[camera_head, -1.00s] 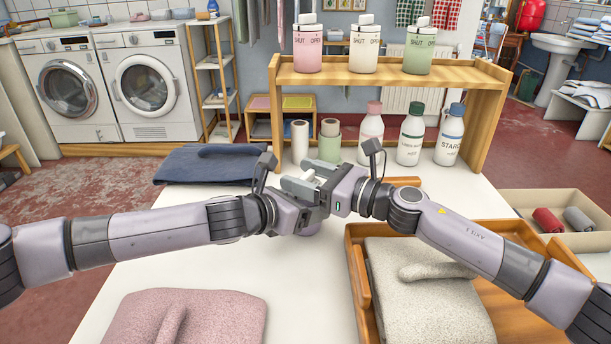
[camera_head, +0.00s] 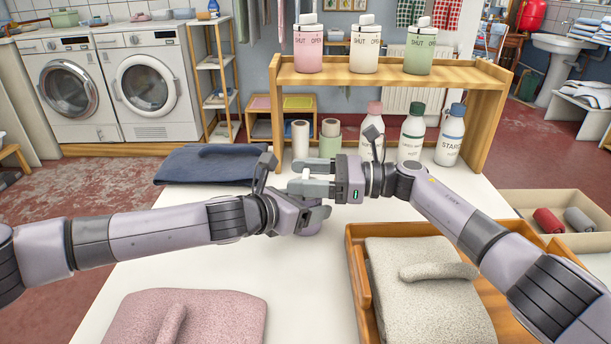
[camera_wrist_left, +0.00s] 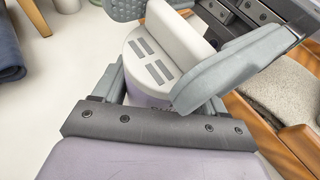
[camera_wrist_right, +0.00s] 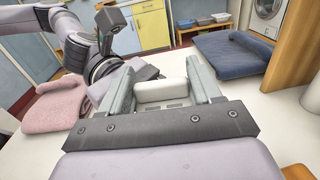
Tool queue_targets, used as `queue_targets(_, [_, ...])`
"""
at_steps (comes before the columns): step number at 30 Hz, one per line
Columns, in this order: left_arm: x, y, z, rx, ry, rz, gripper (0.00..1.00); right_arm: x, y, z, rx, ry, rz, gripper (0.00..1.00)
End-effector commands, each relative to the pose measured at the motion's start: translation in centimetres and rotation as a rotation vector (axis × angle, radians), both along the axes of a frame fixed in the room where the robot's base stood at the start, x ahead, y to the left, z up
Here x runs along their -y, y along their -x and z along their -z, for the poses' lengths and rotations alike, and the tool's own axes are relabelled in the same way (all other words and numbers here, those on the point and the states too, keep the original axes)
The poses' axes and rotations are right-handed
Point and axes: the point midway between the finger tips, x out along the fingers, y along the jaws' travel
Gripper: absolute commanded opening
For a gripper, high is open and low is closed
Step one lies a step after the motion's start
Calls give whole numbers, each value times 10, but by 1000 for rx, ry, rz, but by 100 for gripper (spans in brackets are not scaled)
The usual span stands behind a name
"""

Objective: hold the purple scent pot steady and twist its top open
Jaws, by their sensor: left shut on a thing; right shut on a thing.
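The purple scent pot (camera_wrist_left: 146,92) stands on the white table between my two grippers, with a white top and a raised white grip bar (camera_wrist_left: 178,35). In the head view the grippers hide most of it; only a little purple (camera_head: 308,231) shows below them. My left gripper (camera_head: 312,215) is shut on the pot's body, low down. My right gripper (camera_head: 305,187) is above it, shut on the grip bar, which also shows between its fingers in the right wrist view (camera_wrist_right: 160,90). The pot looks upright. Whether the top has loosened cannot be told.
Behind stands a wooden shelf (camera_head: 480,125) with pink, cream and green pots on top and several bottles beneath. A wooden tray (camera_head: 358,275) with a grey towel lies at right, a pink towel (camera_head: 195,318) in front, a dark blue cloth (camera_head: 200,165) at back left.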

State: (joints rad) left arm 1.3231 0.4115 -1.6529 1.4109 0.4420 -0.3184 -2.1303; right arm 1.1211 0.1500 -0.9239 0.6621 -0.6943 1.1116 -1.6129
Motion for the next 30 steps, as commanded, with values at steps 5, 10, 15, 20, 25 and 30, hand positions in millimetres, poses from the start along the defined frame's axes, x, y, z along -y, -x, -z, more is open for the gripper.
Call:
queue_targets(5, [3,3,0,-1,2,10,35,2,-2,0,1,0,-22,33])
queue_targets(10, [3,3,0,-1,2,10,35,2,-1,0,0,-2,-39,33])
queue_targets(15, [3,3,0,-1,3,10,35,3,-1,0,-2,-2,-42,33])
queue_targets(20, [3,3,0,-1,3,10,35,2,-1,0,-2,-3,-42,33])
queue_targets(25, [3,2,0,0,3,9,35,2,-1,0,-2,-3,-43,70])
queue_targets(30, [2,2,0,0,2,7,35,2,0,0,-2,-3,-46,70])
